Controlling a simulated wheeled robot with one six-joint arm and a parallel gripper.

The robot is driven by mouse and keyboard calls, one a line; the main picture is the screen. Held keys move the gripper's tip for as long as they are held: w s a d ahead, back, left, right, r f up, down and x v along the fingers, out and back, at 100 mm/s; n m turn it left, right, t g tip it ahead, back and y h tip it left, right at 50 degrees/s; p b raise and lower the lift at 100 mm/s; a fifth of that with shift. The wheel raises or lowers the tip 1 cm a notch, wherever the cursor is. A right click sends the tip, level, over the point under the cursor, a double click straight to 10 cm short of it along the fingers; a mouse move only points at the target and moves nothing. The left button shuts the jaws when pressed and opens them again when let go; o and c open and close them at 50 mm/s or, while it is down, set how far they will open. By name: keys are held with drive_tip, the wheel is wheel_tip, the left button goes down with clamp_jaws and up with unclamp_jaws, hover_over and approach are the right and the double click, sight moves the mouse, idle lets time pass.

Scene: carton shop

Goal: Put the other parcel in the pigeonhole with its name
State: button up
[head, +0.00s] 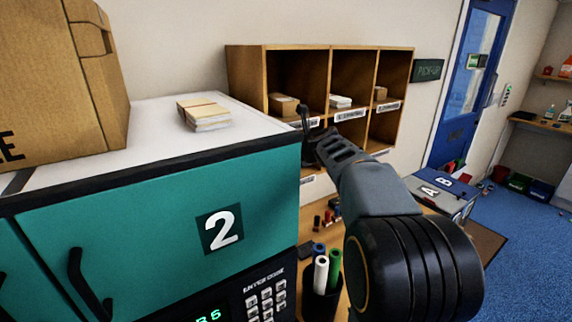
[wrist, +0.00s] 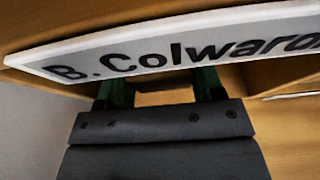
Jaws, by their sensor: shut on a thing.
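The wooden pigeonhole unit (head: 352,47) stands against the wall in the head view. My arm reaches to its left column, and my gripper (head: 307,138) is partly hidden there. In the wrist view a white label (wrist: 150,58) starting "B. Colwar" crosses the top, cut off at the right. My gripper (wrist: 162,88) is below it, the finger ends hidden behind the label. A plain brown surface, seemingly the held parcel (wrist: 165,98), shows between the fingers; most of it is hidden. Another brown parcel (head: 284,104) sits in the top left pigeonhole.
The top middle hole holds white envelopes (head: 341,101); the top right holds a small brown box (head: 381,94). A teal locker (head: 150,205) with a large carton (head: 60,80) and a paper stack (head: 204,114) fills the left. A pen cup (head: 322,300) stands near my arm.

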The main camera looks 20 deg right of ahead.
wheel_tip(320, 180, down, 3)
drive_tip(key=shift+r+b, duration=0.1)
drive_tip(key=shift+b, duration=0.55)
wheel_tip(320, 180, down, 4)
drive_tip(key=shift+r+b, duration=0.25)
drive_tip(key=shift+b, duration=0.25)
drive_tip(key=shift+w+f, duration=0.2)
drive_tip(key=shift+f, duration=0.15)
drive_tip(key=shift+f, duration=0.1)
drive_tip(key=shift+f, duration=0.15)
drive_tip(key=o, duration=1.1)
